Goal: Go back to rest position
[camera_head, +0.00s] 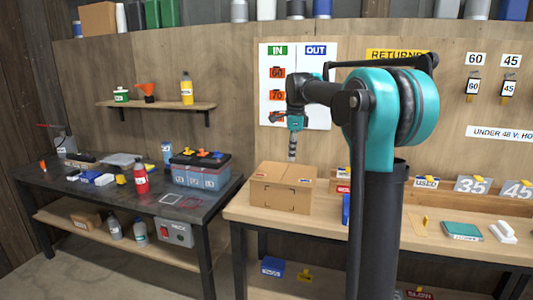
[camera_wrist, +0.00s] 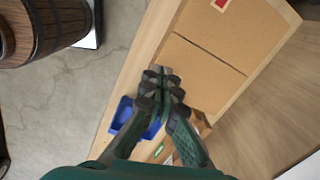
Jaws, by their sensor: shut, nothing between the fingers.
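My gripper (camera_head: 292,158) hangs from the end of my teal and black arm, pointing down in front of the wall board. In the head view it shows just above the cardboard box (camera_head: 283,188); I cannot tell the gap. In the wrist view the fingertips of my gripper (camera_wrist: 162,77) meet, with nothing between them. The cardboard box (camera_wrist: 205,65) lies right of the fingers there.
The light wooden bench (camera_head: 430,248) holds number signs and small items. A dark workbench (camera_head: 110,195) at left carries a battery (camera_head: 200,174) and bottles. A blue bin (camera_wrist: 125,113) and a brown barrel (camera_wrist: 50,30) show in the wrist view. Floor between benches is clear.

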